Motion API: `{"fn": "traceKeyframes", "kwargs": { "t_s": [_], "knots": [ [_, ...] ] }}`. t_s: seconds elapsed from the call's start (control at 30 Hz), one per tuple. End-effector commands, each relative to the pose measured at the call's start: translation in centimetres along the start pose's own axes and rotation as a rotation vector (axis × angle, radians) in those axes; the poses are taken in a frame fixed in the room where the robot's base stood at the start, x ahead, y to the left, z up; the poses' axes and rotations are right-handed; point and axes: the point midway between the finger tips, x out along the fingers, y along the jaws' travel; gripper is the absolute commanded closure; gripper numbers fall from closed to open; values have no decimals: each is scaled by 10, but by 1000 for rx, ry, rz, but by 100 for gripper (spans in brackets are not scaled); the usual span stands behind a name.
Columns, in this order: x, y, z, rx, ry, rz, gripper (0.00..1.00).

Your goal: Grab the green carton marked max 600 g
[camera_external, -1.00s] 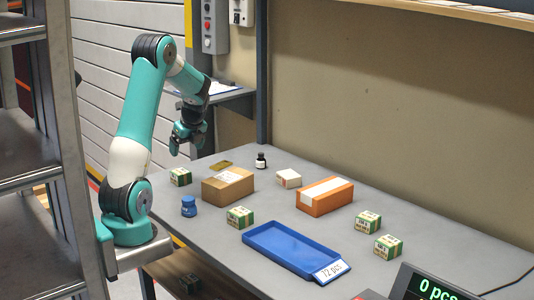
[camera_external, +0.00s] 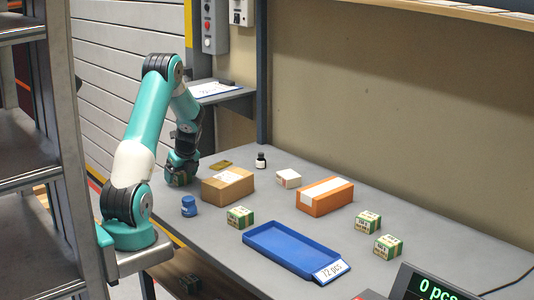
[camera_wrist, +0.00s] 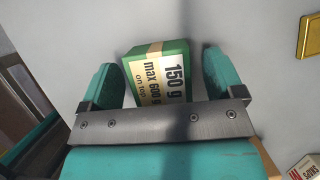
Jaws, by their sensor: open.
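The green carton (camera_wrist: 160,70) shows in the wrist view with a pale label reading "150 g", "max 600 g" and "on top". My gripper (camera_wrist: 161,82) is open, with one teal finger on each side of the carton. A small gap shows beside each finger, and the carton's near part is hidden by the gripper's metal bar. In the external view my gripper (camera_external: 181,178) is low at the table's far left, over the spot of this carton, which it mostly hides.
A brown box (camera_external: 228,186) stands just right of my gripper, with a blue jar (camera_external: 189,207) in front. A brass-coloured plate (camera_external: 221,164) and a dark bottle (camera_external: 261,160) lie behind. Other green cartons (camera_external: 240,217), an orange box (camera_external: 325,196) and a blue tray (camera_external: 270,233) are further right.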

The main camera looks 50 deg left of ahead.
Motion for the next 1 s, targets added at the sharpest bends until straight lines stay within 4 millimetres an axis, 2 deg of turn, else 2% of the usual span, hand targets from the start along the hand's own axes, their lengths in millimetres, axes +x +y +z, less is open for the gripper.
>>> {"fn": "traceKeyframes", "kwargs": {
  "t_s": [0.1, 0.3, 0.37, 0.63, 0.77, 0.87, 1.0],
  "knots": [
    [0, 0, 0, 0, 0, 0, 13],
    [-1, 0, 0, 0, 0, 0, 59],
    [-1, 0, 0, 0, 0, 0, 70],
    [-2, 0, 1, -1, -1, -1, 70],
    [-9, 0, 4, -1, -1, -1, 70],
    [-20, -1, 8, -1, -2, -3, 70],
    [-48, -1, 20, -3, -4, -6, 70]
  ]
}}
